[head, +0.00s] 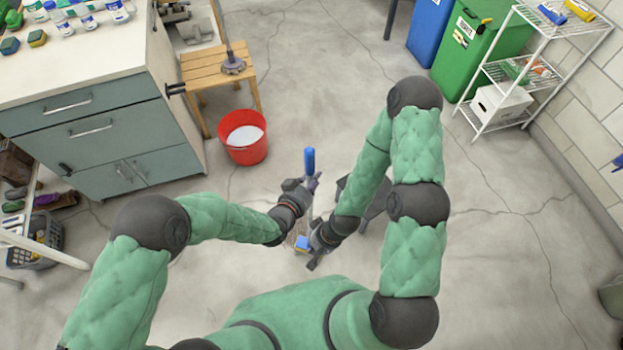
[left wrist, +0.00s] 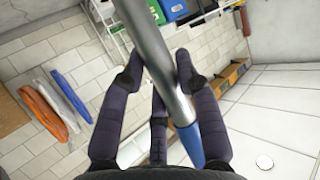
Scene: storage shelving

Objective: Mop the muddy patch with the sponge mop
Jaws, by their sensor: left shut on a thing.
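The sponge mop stands roughly upright in front of me. Its blue grip end (head: 309,160) points up in the head view, and its blue head (head: 303,243) shows low down between my arms. My left gripper (head: 304,186) is shut on the mop's pole just below the blue grip. In the left wrist view the grey pole (left wrist: 152,45) passes between my dark fingers (left wrist: 160,95). My right gripper (head: 315,256) is lower, close beside the mop's lower part; its fingers are too small and overlapped to read. I cannot make out the muddy patch clearly; my arms cover part of the floor there.
A red bucket (head: 243,137) with pale contents stands left of the mop. A wooden stool (head: 203,68) and grey cabinet (head: 95,130) are behind and left. Green bin (head: 470,50), blue bin (head: 430,28) and white shelf (head: 545,25) stand at right.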

